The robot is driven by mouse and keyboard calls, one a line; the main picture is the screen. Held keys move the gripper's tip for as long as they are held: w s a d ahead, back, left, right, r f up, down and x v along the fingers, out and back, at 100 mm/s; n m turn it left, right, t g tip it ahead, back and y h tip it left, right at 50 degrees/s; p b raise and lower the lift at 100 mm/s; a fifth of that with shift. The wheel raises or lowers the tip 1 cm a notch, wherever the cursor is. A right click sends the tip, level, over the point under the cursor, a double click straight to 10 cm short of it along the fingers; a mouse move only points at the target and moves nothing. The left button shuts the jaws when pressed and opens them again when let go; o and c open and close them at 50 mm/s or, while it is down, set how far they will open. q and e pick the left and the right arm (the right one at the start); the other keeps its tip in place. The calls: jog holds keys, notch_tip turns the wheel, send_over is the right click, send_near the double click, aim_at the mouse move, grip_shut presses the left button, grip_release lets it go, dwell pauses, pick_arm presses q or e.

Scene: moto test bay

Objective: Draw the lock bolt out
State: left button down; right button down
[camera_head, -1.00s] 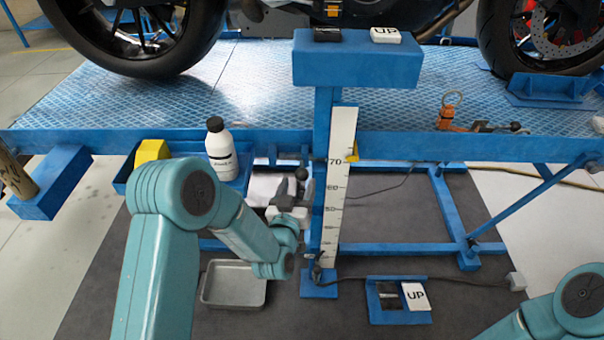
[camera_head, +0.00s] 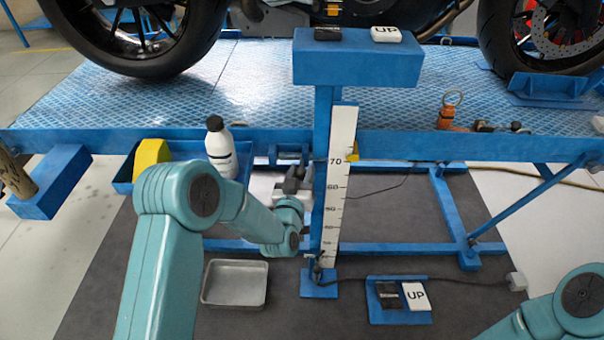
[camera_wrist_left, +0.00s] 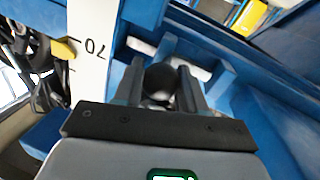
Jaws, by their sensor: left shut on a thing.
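The lock bolt shows as a dark round knob (camera_wrist_left: 160,82) between the fingers of my left gripper in the left wrist view. My left gripper (camera_wrist_left: 160,88) is shut on this knob, with one grey finger on each side. In the head view my left gripper (camera_head: 295,178) is under the front edge of the lift platform, just left of the white height scale (camera_head: 341,185). The bolt's shaft is hidden behind the knob and the fingers. My right gripper is out of view; only part of my right arm shows at the bottom right.
The blue post (camera_head: 324,125) and scale stand close to the right of my left gripper. A white bottle (camera_head: 220,155) and a yellow block (camera_head: 151,155) stand in a blue side tray to the left. A grey pan (camera_head: 235,284) lies on the floor below.

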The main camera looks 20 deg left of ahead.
pick_arm(q)
jog(key=a+b, duration=0.1)
jog(key=a, duration=0.1)
jog(key=s+a+b, duration=0.1)
jog(key=a+b, duration=0.1)
jog(key=a, duration=0.1)
jog(key=shift+s, duration=0.2)
jog(key=c, duration=0.8)
grip_release()
jog(key=shift+o, duration=0.5)
jog(key=shift+a, duration=0.1)
jog(key=shift+s, duration=0.1)
